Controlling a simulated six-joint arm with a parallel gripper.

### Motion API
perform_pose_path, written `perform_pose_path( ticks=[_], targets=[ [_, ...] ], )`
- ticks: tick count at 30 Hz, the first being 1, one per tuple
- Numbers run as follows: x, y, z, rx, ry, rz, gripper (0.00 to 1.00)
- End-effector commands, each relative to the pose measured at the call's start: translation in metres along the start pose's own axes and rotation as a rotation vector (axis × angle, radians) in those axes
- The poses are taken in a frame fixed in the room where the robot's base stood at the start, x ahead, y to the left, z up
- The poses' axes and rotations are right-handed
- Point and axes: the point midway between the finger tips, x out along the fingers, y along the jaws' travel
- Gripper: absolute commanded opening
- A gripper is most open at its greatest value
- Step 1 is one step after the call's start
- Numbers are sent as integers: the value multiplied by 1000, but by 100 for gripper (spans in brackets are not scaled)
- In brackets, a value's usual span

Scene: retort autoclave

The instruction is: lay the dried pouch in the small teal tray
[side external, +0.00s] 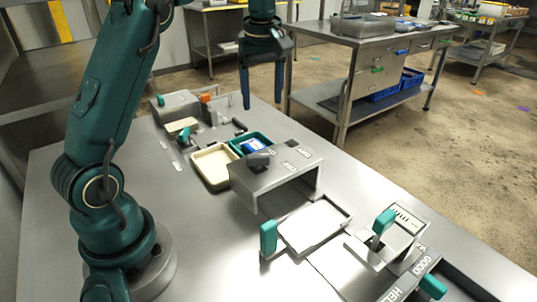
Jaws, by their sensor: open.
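The small teal tray (236,147) sits on the steel table, beside a cream tray. A blue and white item (254,145), which looks like the pouch, lies inside the teal tray. Its lower part is hidden behind a dark knob and the metal housing in front. My gripper (262,100) hangs above and behind the teal tray, pointing down. Its fingers are apart with nothing between them, and it does not touch the pouch or tray.
The cream tray (212,166) looks empty. A metal housing (278,177) stands in front of the trays, with a flat pale tray (314,224) at its mouth. Teal-handled fixtures (384,222) stand at the near right. The table's left front is clear.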

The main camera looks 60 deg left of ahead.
Motion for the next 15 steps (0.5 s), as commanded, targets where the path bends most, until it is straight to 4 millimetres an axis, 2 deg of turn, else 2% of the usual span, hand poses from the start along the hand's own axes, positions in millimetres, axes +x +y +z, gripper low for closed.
perform_pose_path(
  ticks=[1,3,7,10,15],
  targets=[
    [-14,-4,14,80,10,29,74],
    [-27,-11,31,197,23,64,74],
    [-46,-28,63,409,53,131,74],
    [-55,-46,88,569,81,180,74],
    [-56,-81,128,838,139,259,74]
  ],
)
